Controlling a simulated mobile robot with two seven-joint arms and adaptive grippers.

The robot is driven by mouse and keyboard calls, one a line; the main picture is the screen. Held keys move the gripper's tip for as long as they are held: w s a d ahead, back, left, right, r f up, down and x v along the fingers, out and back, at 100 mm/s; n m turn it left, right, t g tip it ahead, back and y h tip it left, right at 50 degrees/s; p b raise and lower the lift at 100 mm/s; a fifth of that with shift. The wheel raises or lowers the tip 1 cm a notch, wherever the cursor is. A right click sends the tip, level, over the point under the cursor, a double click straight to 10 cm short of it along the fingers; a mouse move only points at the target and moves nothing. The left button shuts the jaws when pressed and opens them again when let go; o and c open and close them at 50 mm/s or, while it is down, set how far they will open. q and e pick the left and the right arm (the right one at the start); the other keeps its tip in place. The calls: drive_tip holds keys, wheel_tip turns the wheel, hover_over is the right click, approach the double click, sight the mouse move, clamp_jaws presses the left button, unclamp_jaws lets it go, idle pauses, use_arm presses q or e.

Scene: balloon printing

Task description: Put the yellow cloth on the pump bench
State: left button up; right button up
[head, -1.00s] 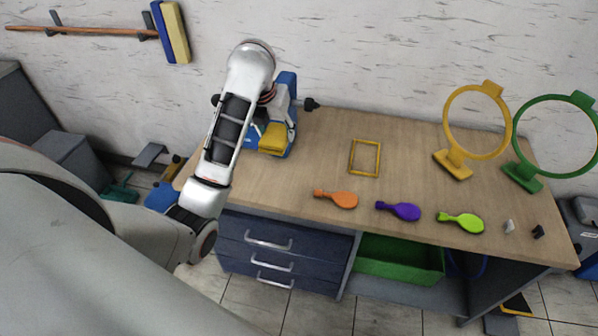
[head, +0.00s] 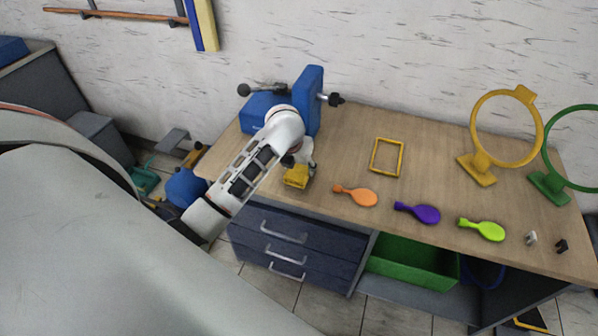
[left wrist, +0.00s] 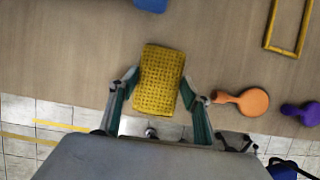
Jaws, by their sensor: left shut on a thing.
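The yellow cloth (head: 297,176) is a small, textured, folded block. My left gripper (head: 303,158) is shut on it, with the fingers at its two sides in the left wrist view. The cloth (left wrist: 160,80) shows there over the wooden bench top (left wrist: 60,60) near its front edge. I cannot tell if it touches the top. In the head view the bench (head: 345,125) carries the blue pump (head: 308,95) at its back left, behind my left arm. The cloth is left of the orange balloon (head: 356,195). My right gripper is not in view.
A purple balloon (head: 418,213) and a green balloon (head: 482,229) lie along the front. A yellow frame (head: 387,157) lies flat behind them. Yellow (head: 480,170) and green (head: 550,187) ring stands are at the right.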

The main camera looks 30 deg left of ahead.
use_arm(q)
drive_tip(key=shift+f, duration=1.3)
drive_tip(key=o, duration=1)
drive_tip(key=v, duration=1.2)
